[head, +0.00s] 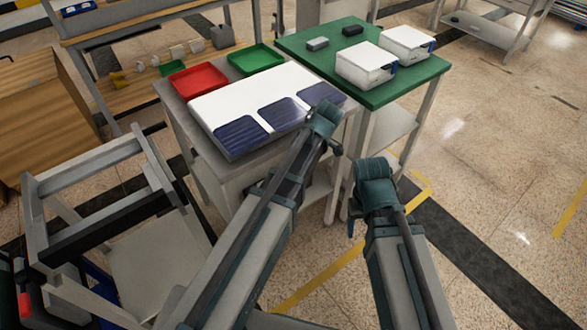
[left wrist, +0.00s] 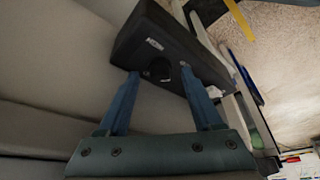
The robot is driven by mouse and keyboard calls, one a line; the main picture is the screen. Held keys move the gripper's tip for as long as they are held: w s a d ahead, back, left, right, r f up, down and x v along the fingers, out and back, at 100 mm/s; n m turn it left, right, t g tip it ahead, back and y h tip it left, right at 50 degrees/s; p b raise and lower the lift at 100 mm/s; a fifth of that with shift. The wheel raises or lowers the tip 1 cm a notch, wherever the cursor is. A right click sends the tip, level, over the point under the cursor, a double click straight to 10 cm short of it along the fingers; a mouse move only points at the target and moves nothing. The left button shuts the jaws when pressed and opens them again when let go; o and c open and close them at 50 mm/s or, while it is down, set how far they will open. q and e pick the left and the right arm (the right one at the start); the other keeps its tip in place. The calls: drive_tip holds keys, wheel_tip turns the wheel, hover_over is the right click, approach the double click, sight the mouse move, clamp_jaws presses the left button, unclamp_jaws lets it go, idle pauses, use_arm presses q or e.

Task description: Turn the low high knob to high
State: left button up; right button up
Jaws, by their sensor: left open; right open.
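In the left wrist view, a dark box-like panel (left wrist: 202,62) is close in front of my left gripper (left wrist: 158,71). A round black knob (left wrist: 161,67) appears on its face, between the two blue fingertips. The fingers are apart, and I cannot tell whether they touch the knob or panel. A small pale label beside the knob is too small to read, and the knob's setting is unclear. In the head view, my left arm reaches the front edge of the grey bench, and the knob is hidden there. My right gripper (head: 353,226) is open and appears empty, off to the right.
The bench top holds a white board (head: 245,97) with dark blue panels (head: 280,113), a red tray (head: 199,80) and a green tray (head: 256,58). A green table (head: 405,86) with white boxes (head: 366,64) stands behind right. Floor at right is clear.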

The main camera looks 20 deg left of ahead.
use_arm(q)
clamp_jaws()
drive_tip(key=shift+m, duration=0.4)
drive_tip(key=m, duration=0.1)
drive_tip(key=m+t, duration=0.1)
drive_tip(key=m, duration=0.1)
drive_tip(key=shift+s+m+t, duration=0.25)
drive_tip(key=shift+m+t, duration=0.15)
drive_tip(key=m+t, duration=0.1)
drive_tip(key=m, duration=0.1)
drive_tip(key=m+h, duration=0.1)
drive_tip(key=m, duration=0.2)
drive_tip(key=shift+s+a+m+t, duration=0.1)
drive_tip(key=shift+m+t, duration=0.2)
drive_tip(key=shift+t, duration=0.1)
drive_tip(key=m+t+h, duration=0.1)
drive_tip(key=m+h, duration=0.1)
drive_tip(key=m, duration=0.3)
drive_tip(key=shift+a, duration=0.1)
drive_tip(key=m+h, duration=0.2)
drive_tip(key=m, duration=0.3)
drive_tip(key=shift+a, duration=0.1)
drive_tip(key=shift+m, duration=0.3)
